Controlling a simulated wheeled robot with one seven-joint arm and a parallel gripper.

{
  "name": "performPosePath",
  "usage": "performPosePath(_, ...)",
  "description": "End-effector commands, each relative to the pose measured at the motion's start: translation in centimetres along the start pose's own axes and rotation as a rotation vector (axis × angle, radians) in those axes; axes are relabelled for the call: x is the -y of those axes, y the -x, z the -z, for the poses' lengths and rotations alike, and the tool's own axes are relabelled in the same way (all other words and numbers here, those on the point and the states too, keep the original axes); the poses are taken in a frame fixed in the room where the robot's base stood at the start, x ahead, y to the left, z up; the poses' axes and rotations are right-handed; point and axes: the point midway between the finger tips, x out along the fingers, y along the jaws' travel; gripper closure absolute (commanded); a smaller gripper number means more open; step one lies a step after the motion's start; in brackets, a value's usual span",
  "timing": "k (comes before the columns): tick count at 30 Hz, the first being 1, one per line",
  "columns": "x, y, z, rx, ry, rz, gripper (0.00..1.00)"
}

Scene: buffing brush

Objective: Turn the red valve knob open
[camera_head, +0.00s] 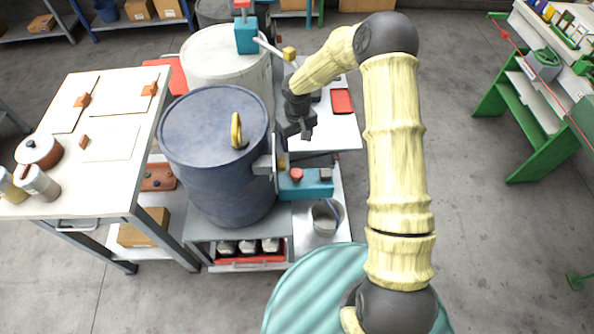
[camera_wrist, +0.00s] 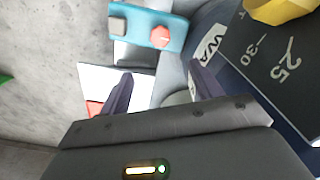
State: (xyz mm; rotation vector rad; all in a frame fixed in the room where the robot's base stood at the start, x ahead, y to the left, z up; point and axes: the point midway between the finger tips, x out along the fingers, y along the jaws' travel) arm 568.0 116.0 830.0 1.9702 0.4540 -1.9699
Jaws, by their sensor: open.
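The red valve knob (camera_head: 297,174) sits on a teal block (camera_head: 318,184) at the right side of the dark blue drum (camera_head: 212,160). In the wrist view, the red knob (camera_wrist: 161,38) is faceted and stands on the teal block (camera_wrist: 140,22), beyond my fingertips. My gripper (camera_head: 297,132) hangs above and behind the block in the head view, beside the drum. In the wrist view my gripper (camera_wrist: 160,82) has its two dark fingers spread, with nothing held between them. The knob is clear of both fingers.
A yellow handle (camera_head: 236,130) stands on the drum lid. A white drum (camera_head: 228,60) with another teal block (camera_head: 246,36) stands behind. A metal bucket (camera_head: 325,218) is below the valve.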

Motion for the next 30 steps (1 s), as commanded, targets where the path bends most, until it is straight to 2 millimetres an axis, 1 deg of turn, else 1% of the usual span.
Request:
performPosePath(4,0.0,-0.6,0.0,0.002,0.000,0.000,0.36)
performPosePath(8,0.0,-2.0,-0.1,0.002,0.001,0.001,0.36)
performPosePath(30,0.0,-14.7,-0.1,0.002,-0.001,0.000,0.36)
